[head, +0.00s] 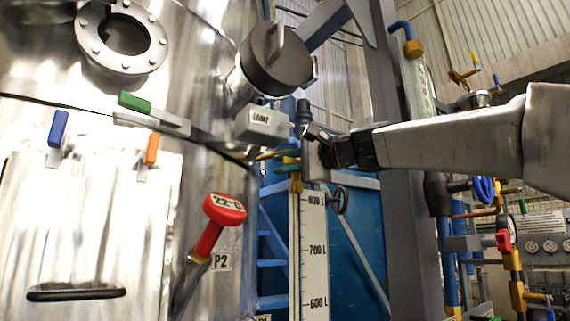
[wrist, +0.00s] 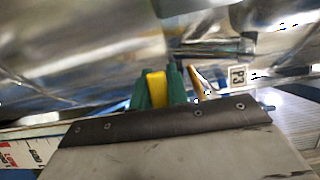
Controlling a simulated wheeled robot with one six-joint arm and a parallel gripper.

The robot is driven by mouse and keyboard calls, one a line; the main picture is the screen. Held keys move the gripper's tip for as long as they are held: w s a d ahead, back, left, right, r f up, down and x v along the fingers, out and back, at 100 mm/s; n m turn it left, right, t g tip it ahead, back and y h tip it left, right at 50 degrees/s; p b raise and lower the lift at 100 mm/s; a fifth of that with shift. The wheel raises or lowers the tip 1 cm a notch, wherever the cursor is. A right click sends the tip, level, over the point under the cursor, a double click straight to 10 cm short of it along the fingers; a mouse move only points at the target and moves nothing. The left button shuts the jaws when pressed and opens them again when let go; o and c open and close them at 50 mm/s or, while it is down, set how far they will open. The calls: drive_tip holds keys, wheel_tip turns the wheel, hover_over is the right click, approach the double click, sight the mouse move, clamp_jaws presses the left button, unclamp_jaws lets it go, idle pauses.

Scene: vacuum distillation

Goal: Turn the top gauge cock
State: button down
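The gauge (head: 313,255) is a tall white scale marked in litres, with its 800 L mark near the top. Yellow and green fittings of the top gauge cock (head: 294,169) show just above it, partly hidden by my gripper. My gripper (head: 297,158) is at that height, close against these fittings. In the wrist view, green finger-like parts (wrist: 158,90) stand on both sides of a yellow piece (wrist: 156,88) just beyond the dark gripper edge. The yellow piece fills the space between them. I cannot tell whether they press on it.
A shiny metal vessel (head: 95,185) fills the left side. A red gauge marked 22°C (head: 224,209), a box marked LAMP (head: 262,123) and a capped port (head: 275,58) stick out from it. A blue tank (head: 360,225) is behind the scale. A grey post (head: 396,130) stands behind my arm.

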drive_tip(key=shift+r+m, duration=0.1)
drive_tip(key=shift+m, duration=0.2)
drive_tip(key=shift+w+d+r+m+t+h, duration=0.4)
drive_tip(key=shift+d+r+m+t, duration=0.7)
drive_tip(key=shift+m, duration=2.25)
drive_tip(key=shift+w+d+r+m+t+h, duration=0.15)
drive_tip(key=shift+w+d+r+m+t, duration=0.4)
drive_tip(key=shift+m+t, duration=1.9)
drive_tip(key=shift+w+d+r+m+t+h, duration=0.25)
drive_tip(key=shift+w+d+r+m+t, duration=0.55)
drive_tip(key=shift+m, duration=3.4)
drive_tip(key=shift+s+a+r, duration=0.15)
drive_tip(key=shift+a+r, duration=0.1)
drive_tip(key=c, duration=1.4)
unclamp_jaws()
drive_tip(key=shift+r, duration=0.1)
drive_tip(key=shift+o, duration=0.2)
drive_tip(key=shift+s+d, duration=0.1)
drive_tip(key=v, duration=0.7)
drive_tip(key=shift+s+d, duration=0.25)
drive_tip(key=shift+d, duration=0.05)
